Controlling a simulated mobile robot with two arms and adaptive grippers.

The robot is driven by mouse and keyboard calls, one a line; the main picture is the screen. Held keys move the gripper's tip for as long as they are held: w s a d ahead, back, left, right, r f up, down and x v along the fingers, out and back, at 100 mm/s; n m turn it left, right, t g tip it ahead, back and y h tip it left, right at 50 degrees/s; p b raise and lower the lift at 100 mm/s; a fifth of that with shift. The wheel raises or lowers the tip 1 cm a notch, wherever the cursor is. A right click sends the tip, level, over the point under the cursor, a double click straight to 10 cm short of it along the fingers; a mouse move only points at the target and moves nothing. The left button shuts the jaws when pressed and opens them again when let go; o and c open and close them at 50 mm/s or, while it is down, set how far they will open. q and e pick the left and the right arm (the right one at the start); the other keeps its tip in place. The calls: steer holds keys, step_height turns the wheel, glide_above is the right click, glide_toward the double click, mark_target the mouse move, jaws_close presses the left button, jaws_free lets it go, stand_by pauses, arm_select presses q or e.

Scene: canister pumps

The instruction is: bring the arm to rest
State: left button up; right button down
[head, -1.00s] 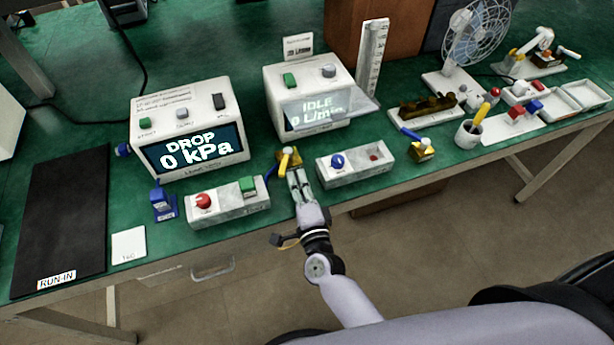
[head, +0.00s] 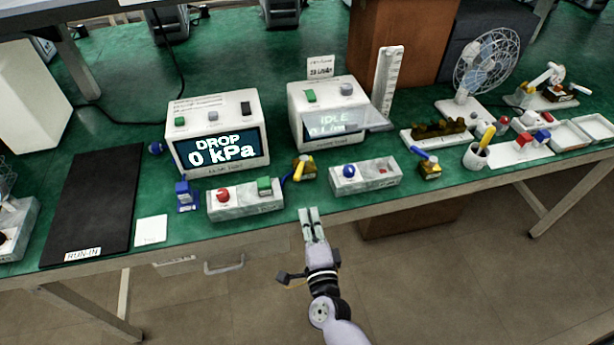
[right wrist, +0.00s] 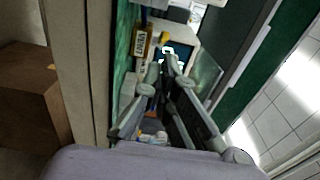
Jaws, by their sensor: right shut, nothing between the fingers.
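My right gripper (head: 312,224) is shut and empty in the head view, just in front of the bench's front edge and apart from the things on it. In the right wrist view its fingers (right wrist: 170,68) point toward the bench. Behind it on the green bench (head: 330,200) is a small brass valve block (head: 305,168) with a yellow and a blue lever. A white control box (head: 365,178) with a blue knob stands to its right. Another control box (head: 246,199) with a red knob and a green switch stands to its left. My left gripper is not in view.
A meter reading "DROP 0 kPa" (head: 218,150) and one reading "IDLE" (head: 336,121) stand farther back. A black RUN-IN mat (head: 92,200) lies at left. A fan (head: 487,62), a cup (head: 476,157) and trays (head: 572,136) are at right. The floor before the bench is clear.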

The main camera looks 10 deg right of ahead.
steer(key=s+d+f+n+g+y, duration=0.1)
steer(key=s+f+n+g, duration=0.3)
steer(key=f, duration=0.6)
steer(key=s+d+f+n+g, duration=0.15)
steer(key=s+f+n, duration=0.35)
steer(key=f, duration=0.5)
steer(key=s+d+f+n+g+y, duration=0.1)
steer(key=s+f+n+g, duration=0.25)
steer(key=s+f, duration=0.5)
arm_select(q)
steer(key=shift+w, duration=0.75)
arm_select(e)
steer(key=s+d+f+n+g+h, duration=0.1)
steer(key=s+d+f, duration=0.3)
steer(key=s, duration=0.4)
steer(key=s+d+f+n+g, duration=0.4)
steer(key=s+f, duration=0.2)
steer(key=s, duration=0.2)
steer(key=s+d+f+n+g+h, duration=0.1)
steer(key=s+d+f+n+g, duration=0.1)
steer(key=s, duration=0.5)
step_height(320, 180, down, 3)
steer(key=d+g, duration=0.1)
steer(key=d, duration=0.1)
steer(key=shift+s+d+n+h, duration=0.3)
steer(key=shift+s+d+n, duration=0.05)
steer(key=shift+s+d, duration=0.05)
